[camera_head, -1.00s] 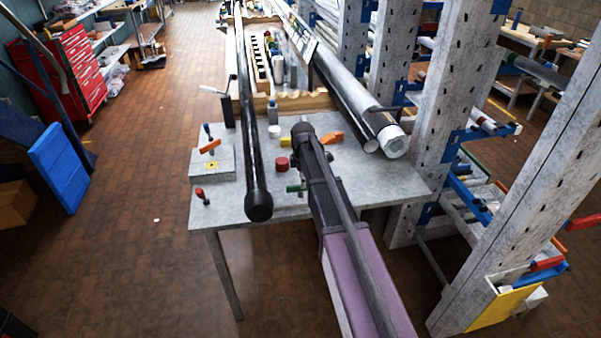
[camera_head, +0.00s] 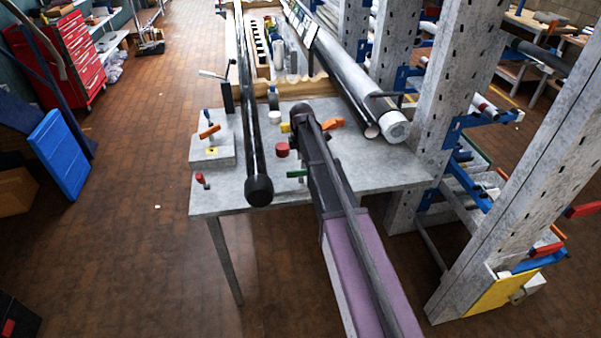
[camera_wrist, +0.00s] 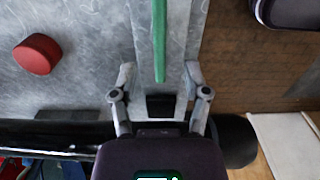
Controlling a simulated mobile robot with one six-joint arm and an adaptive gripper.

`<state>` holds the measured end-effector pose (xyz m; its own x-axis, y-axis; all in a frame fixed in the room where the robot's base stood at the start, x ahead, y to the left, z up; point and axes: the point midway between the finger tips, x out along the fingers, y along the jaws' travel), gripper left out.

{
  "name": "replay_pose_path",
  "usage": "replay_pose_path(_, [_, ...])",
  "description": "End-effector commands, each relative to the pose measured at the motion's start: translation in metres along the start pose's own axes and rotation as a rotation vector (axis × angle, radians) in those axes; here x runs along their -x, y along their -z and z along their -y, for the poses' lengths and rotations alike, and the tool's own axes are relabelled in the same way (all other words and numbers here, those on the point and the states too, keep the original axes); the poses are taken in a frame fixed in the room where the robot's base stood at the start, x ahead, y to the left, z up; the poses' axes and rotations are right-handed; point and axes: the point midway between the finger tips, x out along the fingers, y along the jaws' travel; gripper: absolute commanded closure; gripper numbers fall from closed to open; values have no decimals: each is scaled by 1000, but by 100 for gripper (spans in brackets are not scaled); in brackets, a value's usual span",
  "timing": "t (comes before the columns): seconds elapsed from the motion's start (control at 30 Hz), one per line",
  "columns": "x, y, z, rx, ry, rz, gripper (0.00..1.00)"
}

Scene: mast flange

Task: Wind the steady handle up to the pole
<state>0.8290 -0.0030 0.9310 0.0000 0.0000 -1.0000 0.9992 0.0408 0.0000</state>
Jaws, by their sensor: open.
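A green bar handle (camera_wrist: 160,40), which I take for the steady handle, runs down from the top of the wrist view. Its lower end lies between the two spread fingers of my gripper (camera_wrist: 159,80). The gripper is open; contact with the bar cannot be told. The bar also shows in the head view (camera_head: 297,173), left of my purple arm, which hides the gripper there. The black pole (camera_head: 252,130) runs lengthwise over the grey table, its rounded end near the front edge. In the wrist view the pole (camera_wrist: 60,133) crosses below the fingers, partly behind my gripper body.
A red round knob (camera_wrist: 37,54) stands beside the green bar. The grey table (camera_head: 385,170) also carries a grey block (camera_head: 212,155) with an orange lever and a small red-handled piece (camera_head: 202,181). A grey tube (camera_head: 345,80) and rack upright (camera_head: 470,90) stand right.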

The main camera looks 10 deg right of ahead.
Motion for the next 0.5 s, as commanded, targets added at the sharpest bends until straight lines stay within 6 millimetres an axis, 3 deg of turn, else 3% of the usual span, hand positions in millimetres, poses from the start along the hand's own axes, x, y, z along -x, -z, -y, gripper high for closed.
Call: replay_pose_path(0.5, [-38, -1, 0, -1, 0, 0, 40])
